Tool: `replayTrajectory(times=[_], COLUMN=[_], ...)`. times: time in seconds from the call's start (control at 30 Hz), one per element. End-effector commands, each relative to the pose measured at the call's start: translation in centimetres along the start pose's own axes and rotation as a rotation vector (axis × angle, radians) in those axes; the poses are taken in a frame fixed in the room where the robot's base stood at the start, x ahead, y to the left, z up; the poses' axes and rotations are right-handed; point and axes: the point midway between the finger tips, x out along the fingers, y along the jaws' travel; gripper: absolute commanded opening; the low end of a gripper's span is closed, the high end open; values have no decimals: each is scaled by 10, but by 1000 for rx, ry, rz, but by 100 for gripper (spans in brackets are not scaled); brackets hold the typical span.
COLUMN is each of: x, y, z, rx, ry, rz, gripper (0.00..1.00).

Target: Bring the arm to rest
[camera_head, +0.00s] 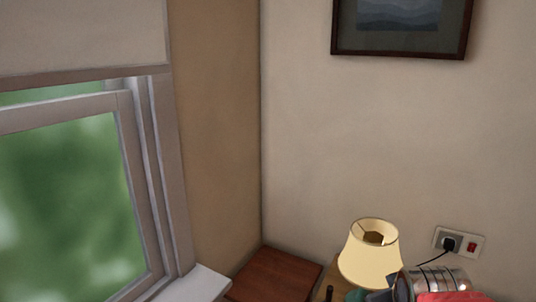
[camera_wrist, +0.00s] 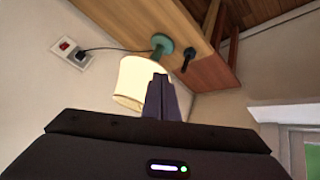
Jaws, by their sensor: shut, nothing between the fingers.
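My gripper (camera_wrist: 161,80) shows in the wrist view, with its two dark fingers together and nothing between them. The fingers overlap the cream shade of a table lamp (camera_wrist: 133,80). I cannot tell how far apart they are. The wrist view is turned upside down, so the lamp hangs from the wooden surface at the top. In the head view the lamp (camera_head: 368,258) stands at the lower right. I cannot make out the gripper's fingers there.
A wooden surface (camera_wrist: 135,20) bears the lamp and a small dark object (camera_wrist: 188,58). A wall socket (camera_head: 459,242) with a plugged cord and red switch is right of the lamp. A window (camera_head: 70,200) is at left, a framed picture (camera_head: 400,42) above. The wall between is bare.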

Motion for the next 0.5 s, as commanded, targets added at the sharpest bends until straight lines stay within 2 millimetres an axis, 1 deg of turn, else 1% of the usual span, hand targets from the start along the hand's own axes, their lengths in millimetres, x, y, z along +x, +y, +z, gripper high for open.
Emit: replayTrajectory(times=[0.03,0.17,0.3,0.4,0.5], x=[-12,-38,-67,-82,-91], y=[-13,-44,-74,-90,-98], z=[3,18,37,50,59], rx=[20,86,149,181,201], ry=[-5,-46,-95,-128,-151], rz=[-24,-86,-152,-187,-208], gripper=[0,0,0,0,0])
